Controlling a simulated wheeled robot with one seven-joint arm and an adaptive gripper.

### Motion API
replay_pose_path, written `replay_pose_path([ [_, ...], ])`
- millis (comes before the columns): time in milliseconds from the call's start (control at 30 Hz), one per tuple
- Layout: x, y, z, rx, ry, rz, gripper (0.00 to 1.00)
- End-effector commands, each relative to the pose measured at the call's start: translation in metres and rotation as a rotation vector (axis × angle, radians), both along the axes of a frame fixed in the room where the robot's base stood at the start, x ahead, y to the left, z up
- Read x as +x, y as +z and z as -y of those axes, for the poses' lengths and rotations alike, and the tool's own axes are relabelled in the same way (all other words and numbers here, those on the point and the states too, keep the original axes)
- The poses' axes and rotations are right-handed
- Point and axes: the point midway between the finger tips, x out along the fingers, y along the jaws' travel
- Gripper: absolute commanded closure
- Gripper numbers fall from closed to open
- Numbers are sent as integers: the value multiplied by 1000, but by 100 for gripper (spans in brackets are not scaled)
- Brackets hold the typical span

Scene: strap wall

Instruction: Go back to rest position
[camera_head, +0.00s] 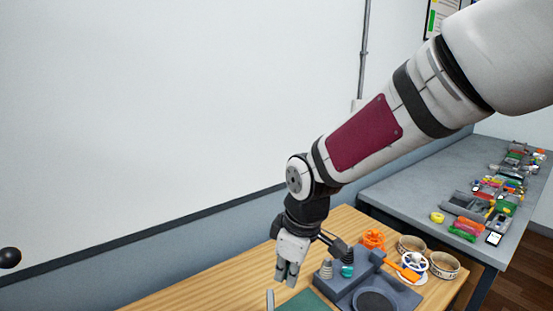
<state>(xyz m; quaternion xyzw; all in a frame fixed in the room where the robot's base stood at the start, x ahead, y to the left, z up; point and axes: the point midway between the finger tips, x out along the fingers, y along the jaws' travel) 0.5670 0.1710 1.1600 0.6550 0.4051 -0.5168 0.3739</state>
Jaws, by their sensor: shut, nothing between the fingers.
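My arm reaches in from the upper right and bends down at the wrist. The fingertips are above and a little behind a green mat (306,302) at the bottom edge of the picture. A small grey upright piece (270,300) stands just below and left of the fingers; I cannot tell what it is.
Right of my gripper lie a dark grey fixture (340,291), an orange part (373,239), a white wheel (414,262) and two round containers (444,265). A grey bench (405,190) with many small items stands behind right. A white wall board (150,110) rises behind.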

Motion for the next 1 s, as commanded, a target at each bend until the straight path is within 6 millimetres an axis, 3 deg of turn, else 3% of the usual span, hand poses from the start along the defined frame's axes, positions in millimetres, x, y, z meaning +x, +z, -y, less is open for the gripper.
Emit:
replay_pose_path([
  [200, -24, 46, 62, -97, -291, 79, 100],
  [500, -81, 106, 127, -49, -713, 189, 100],
  [800, -145, 136, 164, 154, -1053, 235, 100],
  [1000, -163, 139, 171, 233, -1140, 228, 100],
])
